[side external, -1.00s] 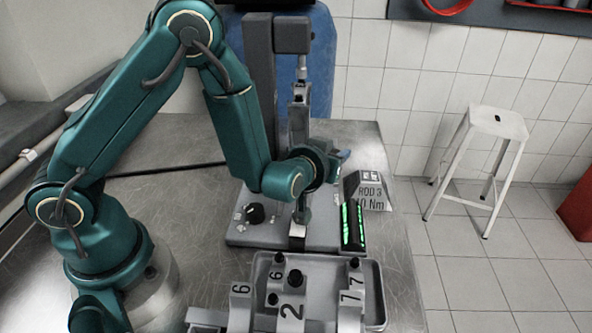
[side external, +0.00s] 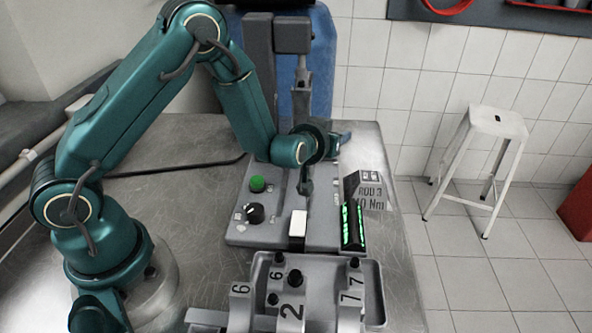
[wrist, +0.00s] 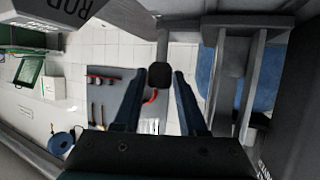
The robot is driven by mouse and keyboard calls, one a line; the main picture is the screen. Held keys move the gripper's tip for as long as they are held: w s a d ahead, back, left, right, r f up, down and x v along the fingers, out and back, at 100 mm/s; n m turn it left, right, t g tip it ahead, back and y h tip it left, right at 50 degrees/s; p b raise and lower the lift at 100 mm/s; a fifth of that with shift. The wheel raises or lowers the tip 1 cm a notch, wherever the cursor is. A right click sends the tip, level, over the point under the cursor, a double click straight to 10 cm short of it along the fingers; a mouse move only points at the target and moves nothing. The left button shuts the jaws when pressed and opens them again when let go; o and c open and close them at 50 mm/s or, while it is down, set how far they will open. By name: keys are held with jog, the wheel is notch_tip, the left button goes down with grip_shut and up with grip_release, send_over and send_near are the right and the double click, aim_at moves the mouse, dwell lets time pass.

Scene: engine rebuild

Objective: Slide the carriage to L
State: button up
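A grey press-like machine with a tall column (side external: 260,75) stands on the metal bench. No part of it is clearly marked as the carriage, and I see no readable L mark. A white block (side external: 298,223) sits on a dark strip at the front of its grey base (side external: 270,234). My gripper (side external: 344,138) is beside the column, above the base, pointing right. In the wrist view my gripper (wrist: 158,98) has its two fingers apart. A black rounded knob (wrist: 160,75) shows between the fingertips; I cannot tell whether it touches them.
A green button (side external: 257,184) and a black dial (side external: 254,213) are on the base. A sign reading ROD 3 (side external: 367,192) and a green-lit display (side external: 352,226) stand at its right. A grey numbered tray (side external: 372,290) is in front. A white stool (side external: 497,122) stands beyond the bench.

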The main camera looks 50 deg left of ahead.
jog(key=shift+o, duration=0.6)
jog(key=shift+v, duration=2.55)
